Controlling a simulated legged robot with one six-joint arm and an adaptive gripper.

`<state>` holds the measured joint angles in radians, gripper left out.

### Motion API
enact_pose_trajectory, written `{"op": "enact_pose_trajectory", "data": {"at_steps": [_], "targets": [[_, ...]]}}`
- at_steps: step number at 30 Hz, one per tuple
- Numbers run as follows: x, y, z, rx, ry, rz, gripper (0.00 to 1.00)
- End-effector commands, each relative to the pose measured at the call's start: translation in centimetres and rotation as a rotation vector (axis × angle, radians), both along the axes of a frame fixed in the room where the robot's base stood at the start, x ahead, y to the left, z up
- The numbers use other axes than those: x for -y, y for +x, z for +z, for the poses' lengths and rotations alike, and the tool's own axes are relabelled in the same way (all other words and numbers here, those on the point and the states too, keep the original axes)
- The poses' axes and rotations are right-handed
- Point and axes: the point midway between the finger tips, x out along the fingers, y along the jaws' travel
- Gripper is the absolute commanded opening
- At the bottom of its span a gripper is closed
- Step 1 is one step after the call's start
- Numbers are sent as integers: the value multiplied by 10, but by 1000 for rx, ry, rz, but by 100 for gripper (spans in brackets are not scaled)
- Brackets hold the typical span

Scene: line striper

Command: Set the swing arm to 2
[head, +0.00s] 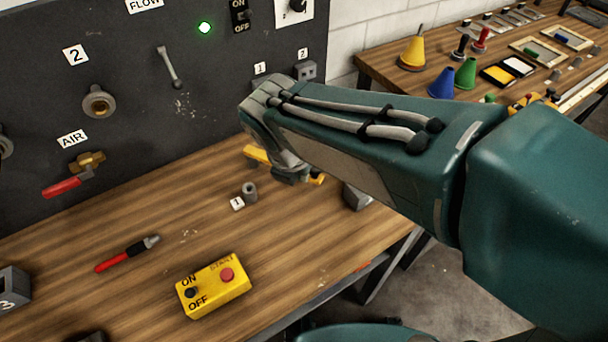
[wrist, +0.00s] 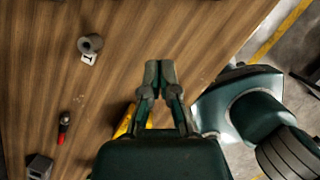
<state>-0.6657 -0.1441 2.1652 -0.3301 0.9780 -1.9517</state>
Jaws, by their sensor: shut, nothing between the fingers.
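A yellow bar (head: 257,155), which looks like the swing arm, lies low near the panel in the head view. My arm covers its middle, and a short yellow piece shows on the other side of my wrist. Its pivot and setting cannot be made out. Small labels 1 (head: 260,68) and 2 (head: 302,53) are on the panel above, beside a grey block (head: 306,70). My gripper (wrist: 161,66) is shut and empty above the wooden bench in the wrist view. The bar cannot be made out there.
A grey cylinder (head: 250,191) with a label 1 stands on the bench. A red-handled tool (head: 125,254), a yellow ON/OFF box (head: 213,286) and a grey block marked 3 (head: 10,289) lie nearer. The panel carries a large 2 label (head: 76,54) and a red-handled AIR valve (head: 68,186).

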Motion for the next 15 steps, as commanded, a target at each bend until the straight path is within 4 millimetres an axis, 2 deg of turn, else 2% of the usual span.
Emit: {"op": "enact_pose_trajectory", "data": {"at_steps": [3,6,15], "targets": [[-1,-6,20,3,3,1,0],[-1,-9,28,1,2,1,0],[-3,-11,32,-2,-2,0,0]]}}
